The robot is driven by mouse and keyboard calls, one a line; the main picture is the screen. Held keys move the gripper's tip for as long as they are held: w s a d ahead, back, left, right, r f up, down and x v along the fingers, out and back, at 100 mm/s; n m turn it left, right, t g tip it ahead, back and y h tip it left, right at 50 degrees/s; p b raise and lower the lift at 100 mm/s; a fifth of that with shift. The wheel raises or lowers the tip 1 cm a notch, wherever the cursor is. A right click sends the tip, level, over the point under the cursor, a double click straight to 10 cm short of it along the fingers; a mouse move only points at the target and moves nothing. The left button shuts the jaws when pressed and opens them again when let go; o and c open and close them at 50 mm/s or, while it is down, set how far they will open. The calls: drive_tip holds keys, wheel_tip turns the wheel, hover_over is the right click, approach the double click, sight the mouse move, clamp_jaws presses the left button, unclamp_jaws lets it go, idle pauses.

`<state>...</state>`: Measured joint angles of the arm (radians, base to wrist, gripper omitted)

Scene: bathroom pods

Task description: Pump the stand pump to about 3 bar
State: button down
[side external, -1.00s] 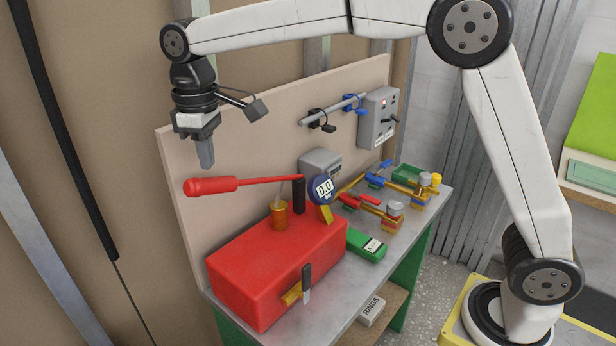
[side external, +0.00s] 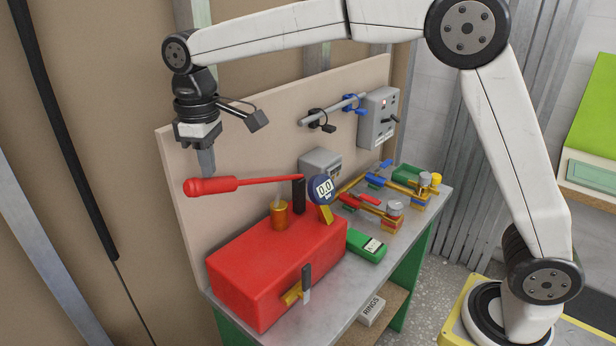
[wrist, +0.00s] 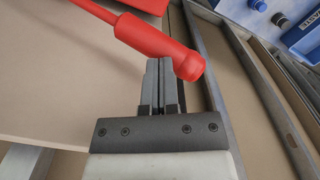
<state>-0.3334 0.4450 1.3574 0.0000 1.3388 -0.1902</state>
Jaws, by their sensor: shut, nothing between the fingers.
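The stand pump is a red box-shaped body (side external: 270,265) on the bench, with a long red lever handle (side external: 215,186) reaching out to the left, roughly level. Its round blue gauge (side external: 323,189) reads 0.0. A brass valve with a dark lever (side external: 297,292) is on the front of the body. My gripper (side external: 207,172) points down at the handle's thick grip, fingers shut and empty. In the wrist view, the red grip (wrist: 160,45) lies just beyond the shut fingertips (wrist: 162,65); I cannot tell whether they touch.
On the bench (side external: 365,265) right of the pump lie a green device (side external: 366,245), red-handled and blue-handled valves on brass pipes, and a green tray (side external: 408,174). A grey switch box (side external: 378,118) is on the board behind. The space left of the handle is clear.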

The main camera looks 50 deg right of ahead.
wheel_tip(320, 180, down, 11)
drive_tip(key=shift+r, duration=6.3)
drive_tip(key=shift+f, duration=0.1)
idle(0.6)
idle(0.4)
